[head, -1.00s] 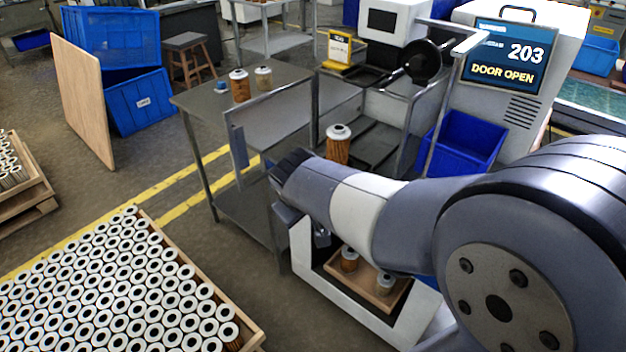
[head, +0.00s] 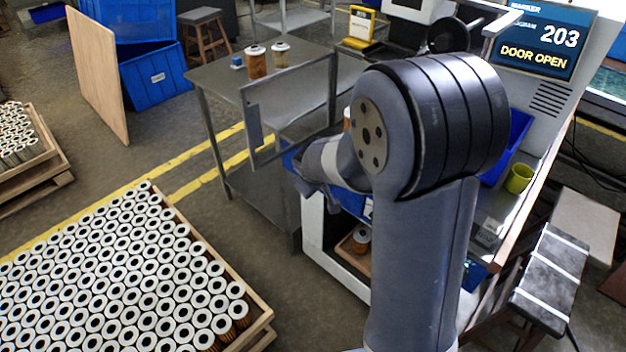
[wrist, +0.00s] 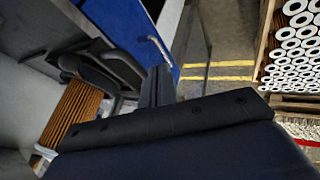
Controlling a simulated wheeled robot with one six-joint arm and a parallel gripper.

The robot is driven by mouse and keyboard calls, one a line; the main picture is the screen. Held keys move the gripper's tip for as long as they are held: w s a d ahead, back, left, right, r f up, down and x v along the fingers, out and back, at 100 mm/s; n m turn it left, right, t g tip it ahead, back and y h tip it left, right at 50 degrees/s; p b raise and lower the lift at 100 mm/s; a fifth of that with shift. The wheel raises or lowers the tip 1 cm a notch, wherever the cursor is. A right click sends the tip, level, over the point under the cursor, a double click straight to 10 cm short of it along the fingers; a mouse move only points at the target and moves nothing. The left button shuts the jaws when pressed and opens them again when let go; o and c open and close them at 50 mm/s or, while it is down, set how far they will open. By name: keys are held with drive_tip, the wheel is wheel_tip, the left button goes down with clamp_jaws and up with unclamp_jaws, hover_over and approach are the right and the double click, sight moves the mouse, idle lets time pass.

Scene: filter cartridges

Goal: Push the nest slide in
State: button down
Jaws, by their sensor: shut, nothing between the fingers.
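The nest slide itself is mostly hidden behind my arm in the head view. In the wrist view a filter cartridge (wrist: 76,112) with orange-brown pleats stands at the left, beside a dark curved bracket (wrist: 112,68), perhaps part of the nest. Only a sliver of a cartridge (head: 347,118) shows behind my arm in the head view. My gripper (head: 312,190) points left at the machine's front, partly hidden by my arm. In the wrist view my gripper (wrist: 158,86) is shut and empty, to the right of the cartridge. I cannot tell whether it touches the slide.
The machine's screen (head: 540,42) reads "DOOR OPEN". A clear framed door panel (head: 250,125) stands left of my gripper. A blue panel with a metal handle (wrist: 168,40) is close beyond the fingers. A steel table (head: 215,76) holds two cartridges. A full pallet (head: 262,325) lies front left.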

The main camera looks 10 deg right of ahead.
drive_tip(key=shift+w+d+f, duration=0.2)
drive_tip(key=shift+w+d, duration=0.35)
drive_tip(key=shift+d, duration=0.3)
